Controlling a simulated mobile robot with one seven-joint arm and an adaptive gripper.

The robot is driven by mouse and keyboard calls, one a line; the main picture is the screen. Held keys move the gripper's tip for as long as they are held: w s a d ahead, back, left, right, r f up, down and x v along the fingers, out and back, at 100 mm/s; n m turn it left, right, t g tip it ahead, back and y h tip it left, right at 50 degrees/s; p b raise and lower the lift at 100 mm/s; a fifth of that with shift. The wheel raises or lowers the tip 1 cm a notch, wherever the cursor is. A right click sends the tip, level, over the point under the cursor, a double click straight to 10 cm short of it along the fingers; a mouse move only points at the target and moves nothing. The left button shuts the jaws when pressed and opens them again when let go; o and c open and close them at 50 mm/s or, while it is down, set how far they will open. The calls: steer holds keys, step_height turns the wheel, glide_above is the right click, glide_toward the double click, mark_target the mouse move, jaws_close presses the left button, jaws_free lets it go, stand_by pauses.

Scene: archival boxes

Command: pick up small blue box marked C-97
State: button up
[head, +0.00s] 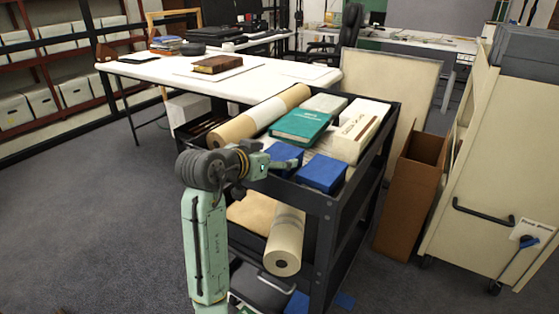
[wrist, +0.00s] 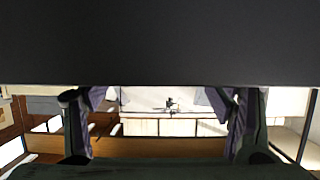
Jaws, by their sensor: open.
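Two small blue boxes lie on the top of a dark cart (head: 328,206). One blue box (head: 321,173) is at the near right corner, and the other blue box (head: 287,153) is just left of it, partly hidden by my gripper (head: 276,163). I cannot read C-97 on either box. My gripper reaches in from the left at the cart's near edge, beside the left blue box; contact cannot be told. In the wrist view my gripper (wrist: 160,105) has its fingers wide apart with no box visible between them. A dark surface fills the top of that view.
A teal book (head: 301,126), a pale lettered box (head: 359,132) and a long paper roll (head: 262,113) crowd the cart top. A brown open bin (head: 410,195) and a cream cabinet (head: 490,185) stand at right. Grey floor is clear at left.

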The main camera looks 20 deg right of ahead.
steer(key=shift+x, duration=0.85)
steer(key=shift+a, duration=0.1)
steer(key=shift+c, duration=0.2)
steer(key=c, duration=0.9)
steer(key=shift+r, duration=0.15)
steer(key=shift+c, duration=0.2)
